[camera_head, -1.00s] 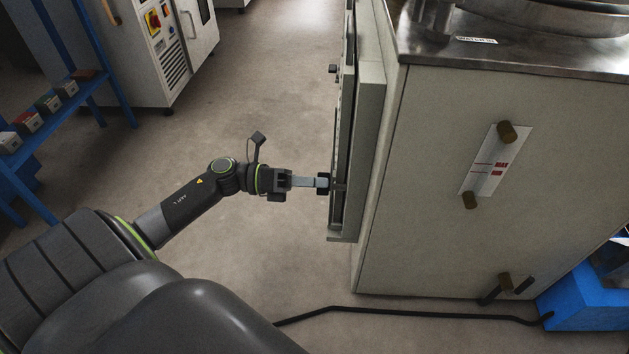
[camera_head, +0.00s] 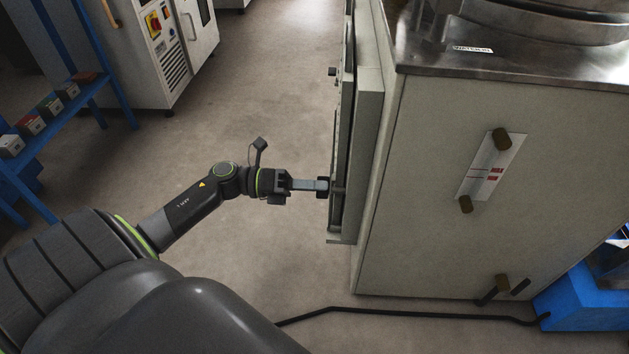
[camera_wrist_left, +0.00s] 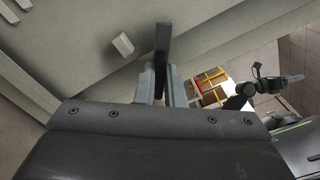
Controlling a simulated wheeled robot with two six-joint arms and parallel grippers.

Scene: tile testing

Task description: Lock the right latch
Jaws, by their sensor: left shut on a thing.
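The right latch (camera_head: 322,187) is a small black handle on the front door (camera_head: 366,150) of the grey machine, which I see almost edge-on. My left gripper (camera_head: 318,185) comes in from the left and is shut on this latch. In the left wrist view the latch (camera_wrist_left: 162,45) is a dark bar, its lower part between the two grey fingers (camera_wrist_left: 162,88). Its pivot is hidden, so I cannot tell whether it is locked. My right gripper (camera_wrist_left: 293,79) shows small at the right of the wrist view; its jaws are too small to read.
The grey machine (camera_head: 470,180) fills the right side, with a metal top (camera_head: 500,60). A second small black fitting (camera_head: 332,71) sits farther along the door. A blue rack (camera_head: 45,150) stands left. A black cable (camera_head: 400,313) crosses the floor. Floor before the door is clear.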

